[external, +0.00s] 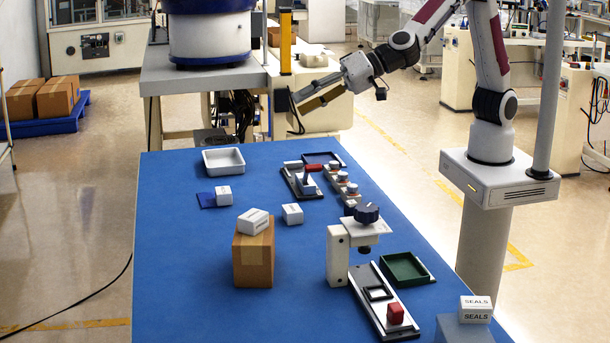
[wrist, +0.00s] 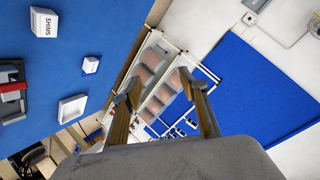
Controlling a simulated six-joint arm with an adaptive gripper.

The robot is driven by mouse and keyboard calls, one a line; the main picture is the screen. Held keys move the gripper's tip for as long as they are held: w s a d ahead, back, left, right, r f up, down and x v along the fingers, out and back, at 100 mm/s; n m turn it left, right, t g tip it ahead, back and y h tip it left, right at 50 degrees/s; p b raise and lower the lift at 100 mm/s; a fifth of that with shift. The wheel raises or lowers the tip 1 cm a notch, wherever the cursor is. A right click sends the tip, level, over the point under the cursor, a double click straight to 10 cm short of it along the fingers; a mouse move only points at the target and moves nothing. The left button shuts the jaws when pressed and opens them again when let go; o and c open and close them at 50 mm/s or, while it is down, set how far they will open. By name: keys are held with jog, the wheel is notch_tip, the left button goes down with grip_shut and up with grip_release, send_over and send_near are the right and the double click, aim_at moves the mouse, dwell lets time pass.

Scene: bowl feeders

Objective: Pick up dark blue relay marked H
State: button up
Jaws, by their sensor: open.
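No mark H is legible in either view, and I cannot make out a dark blue relay for certain. A flat dark blue piece (external: 206,200) lies on the blue table (external: 180,260), beside a small white box (external: 223,196); I cannot tell whether it is a relay or a mat. My gripper (external: 298,106) is raised beyond the far right of the table, well away from these things. In the wrist view my gripper (wrist: 160,82) has its two fingers apart, with nothing between them.
A white tray (external: 223,161) and a dark blue tray (external: 323,158) lie at the far end. A toggle clamp (external: 308,180) stands near them. The table's left front is clear.

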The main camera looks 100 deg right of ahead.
notch_tip(320, 180, down, 8)
jog(key=m+g+h, duration=0.2)
jog(key=m+h, duration=0.1)
jog(key=m+g+h, duration=0.3)
jog(key=g+h, duration=0.5)
send_near(355, 203)
jog(key=w+d, duration=0.1)
jog(key=d+f, duration=0.1)
jog(key=d, duration=0.1)
jog(key=shift+w+f, duration=0.25)
jog(key=shift+w, duration=0.15)
jog(key=shift+s+f, duration=0.25)
jog(key=shift+s, duration=0.3)
jog(key=shift+x, duration=1.3)
jog(key=shift+w+d+f, duration=0.1)
